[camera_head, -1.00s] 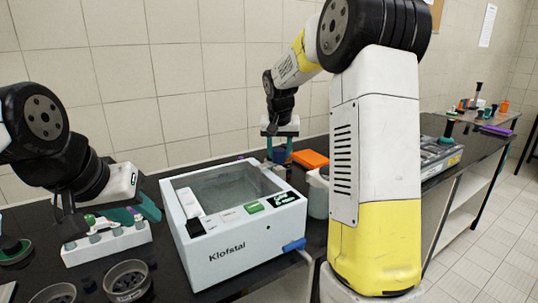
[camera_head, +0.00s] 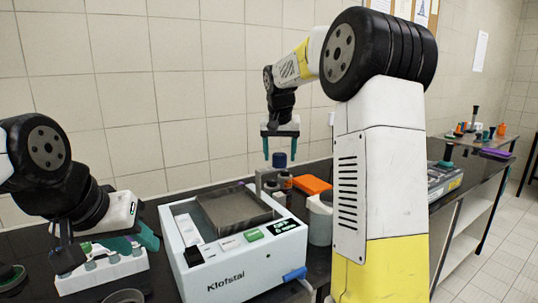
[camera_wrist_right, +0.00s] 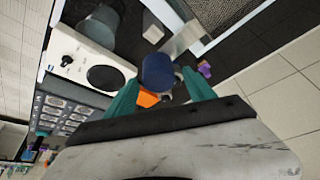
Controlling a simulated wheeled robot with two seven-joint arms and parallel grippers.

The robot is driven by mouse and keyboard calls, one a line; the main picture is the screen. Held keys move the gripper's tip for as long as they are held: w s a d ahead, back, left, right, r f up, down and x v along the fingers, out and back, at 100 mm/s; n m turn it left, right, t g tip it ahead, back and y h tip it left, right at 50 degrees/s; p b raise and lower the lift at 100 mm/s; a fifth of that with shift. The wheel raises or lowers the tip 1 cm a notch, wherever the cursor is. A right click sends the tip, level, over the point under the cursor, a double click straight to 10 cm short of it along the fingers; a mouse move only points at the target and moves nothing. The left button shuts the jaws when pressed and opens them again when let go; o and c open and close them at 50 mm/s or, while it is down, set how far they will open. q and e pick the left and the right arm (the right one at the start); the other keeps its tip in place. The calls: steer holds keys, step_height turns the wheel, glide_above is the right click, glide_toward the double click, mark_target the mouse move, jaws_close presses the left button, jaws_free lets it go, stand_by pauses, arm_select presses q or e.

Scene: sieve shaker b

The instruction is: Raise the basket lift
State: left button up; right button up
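The white Klofstal bath (camera_head: 232,270) stands on the dark bench. Its grey mesh basket (camera_head: 235,212) sits raised, with its upper part above the bath's rim. A dark blue knob (camera_head: 279,160) tops the lift post behind the bath's right side; it also shows in the right wrist view (camera_wrist_right: 157,72). My right gripper (camera_head: 281,156) is open, with its teal fingers apart on either side of and just above the knob. Gaps show between fingers and knob in the right wrist view. My left gripper (camera_head: 132,243) is by the white vial rack; its finger gap is unclear.
The white rack (camera_head: 100,275) holds several vials left of the bath. An orange block (camera_head: 312,185) and a pale round container (camera_head: 320,220) stand right of the bath. A blue tap (camera_head: 295,274) juts from its front corner. My right arm hides part of the bench.

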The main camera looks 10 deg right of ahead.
steer(key=shift+s, duration=0.1)
steer(key=v, duration=0.7)
steer(key=shift+r, duration=0.35)
steer(key=shift+s, duration=0.15)
